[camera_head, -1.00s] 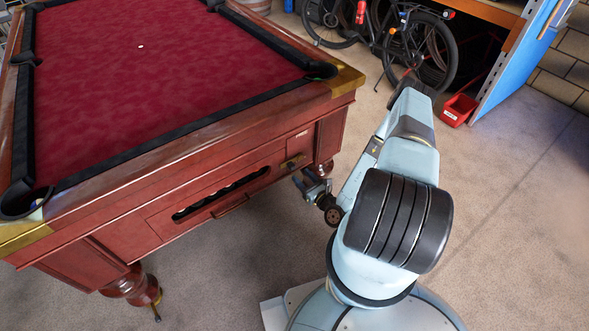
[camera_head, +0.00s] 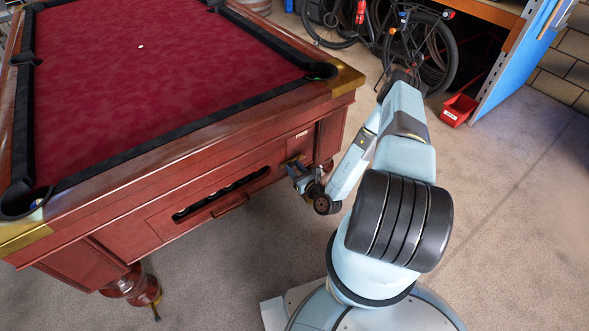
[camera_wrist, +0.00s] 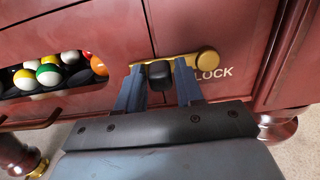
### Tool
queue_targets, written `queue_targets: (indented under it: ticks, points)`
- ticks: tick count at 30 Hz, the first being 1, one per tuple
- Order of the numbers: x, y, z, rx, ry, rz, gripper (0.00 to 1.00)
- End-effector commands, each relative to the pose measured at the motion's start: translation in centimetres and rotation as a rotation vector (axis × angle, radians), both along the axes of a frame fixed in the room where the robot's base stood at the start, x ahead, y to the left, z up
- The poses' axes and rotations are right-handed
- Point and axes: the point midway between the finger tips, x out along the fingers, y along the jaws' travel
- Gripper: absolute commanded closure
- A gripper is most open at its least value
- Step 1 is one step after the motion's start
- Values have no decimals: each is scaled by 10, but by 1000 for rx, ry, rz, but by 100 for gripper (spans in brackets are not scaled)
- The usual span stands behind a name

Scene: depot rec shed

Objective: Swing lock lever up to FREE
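The lock lever is a brass bar (camera_wrist: 182,62) on the red wooden side of the pool table, with a round brass boss at its right end. The white word LOCK (camera_wrist: 214,74) is printed below the boss. The lever lies nearly level, with a black knob (camera_wrist: 160,75) near its left part. My gripper (camera_wrist: 159,80) has one blue-grey finger on each side of this knob. Whether both fingers press on it cannot be told. In the head view my gripper (camera_head: 298,172) is at the table's end panel and hides the lever.
The pool table (camera_head: 250,122) fills the left, with its ball slot (camera_head: 222,194) left of my gripper. The wrist view shows several balls (camera_wrist: 50,74) there. A table leg (camera_wrist: 280,130) stands at right. Bicycles (camera_head: 420,50) and a red bin (camera_head: 459,109) are farther back.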

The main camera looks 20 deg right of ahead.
Motion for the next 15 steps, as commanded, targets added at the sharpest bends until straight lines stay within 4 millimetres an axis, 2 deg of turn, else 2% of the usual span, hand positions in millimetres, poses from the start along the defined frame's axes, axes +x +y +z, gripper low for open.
queue_targets:
  ticks: [1, 11, 15]
  points:
    - [0, 0, 0, 0, 0, 0, 69]
    - [0, 0, 0, -1, 0, -1, 100]
    - [0, -1, 0, -1, 0, -1, 100]
